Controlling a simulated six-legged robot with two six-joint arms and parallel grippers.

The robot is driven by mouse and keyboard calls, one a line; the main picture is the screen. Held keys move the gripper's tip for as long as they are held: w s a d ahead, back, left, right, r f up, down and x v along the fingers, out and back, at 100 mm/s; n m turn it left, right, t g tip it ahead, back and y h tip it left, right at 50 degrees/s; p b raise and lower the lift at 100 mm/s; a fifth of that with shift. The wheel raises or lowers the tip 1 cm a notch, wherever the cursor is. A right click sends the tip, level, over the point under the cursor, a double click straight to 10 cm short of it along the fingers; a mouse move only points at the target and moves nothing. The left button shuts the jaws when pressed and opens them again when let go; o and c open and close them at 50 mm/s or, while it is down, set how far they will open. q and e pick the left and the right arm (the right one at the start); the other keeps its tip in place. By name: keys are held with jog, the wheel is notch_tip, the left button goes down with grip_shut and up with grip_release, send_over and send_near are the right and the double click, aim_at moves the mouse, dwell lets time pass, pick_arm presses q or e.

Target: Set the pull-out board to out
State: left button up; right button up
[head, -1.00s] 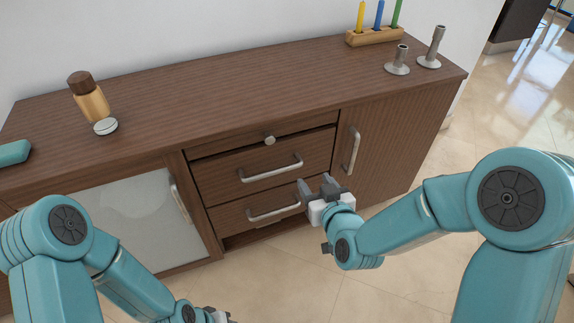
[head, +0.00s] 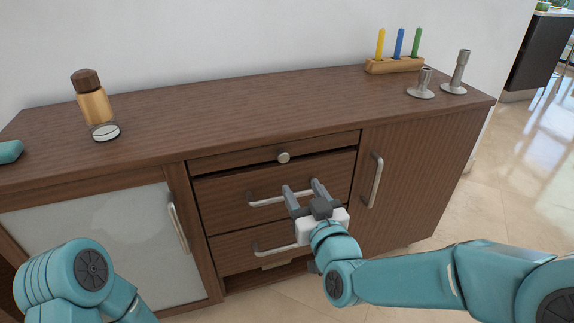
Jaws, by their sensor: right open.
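The pull-out board (head: 325,143) is a thin brown front just under the sideboard top, with a small round pale knob (head: 283,156) at its middle. It looks flush with the cabinet front. My right gripper (head: 302,187) is open and empty, below the knob. Its fingers overlap the upper drawer's bar handle (head: 266,201) in the picture; I cannot tell whether they touch it. My left gripper is out of view; only part of my left arm shows at lower left.
The brown sideboard (head: 200,133) carries a bottle (head: 93,105), a block with candles (head: 395,66) and metal holders (head: 422,85). A lower drawer (head: 235,250) is below. A glass door (head: 95,240) is at left, a wooden door (head: 415,170) at right.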

aim_at(284, 158)
jog(key=b+x, duration=0.1)
jog(key=x, duration=1)
jog(key=shift+w+f, duration=0.1)
jog(key=shift+w, duration=0.05)
grip_shut()
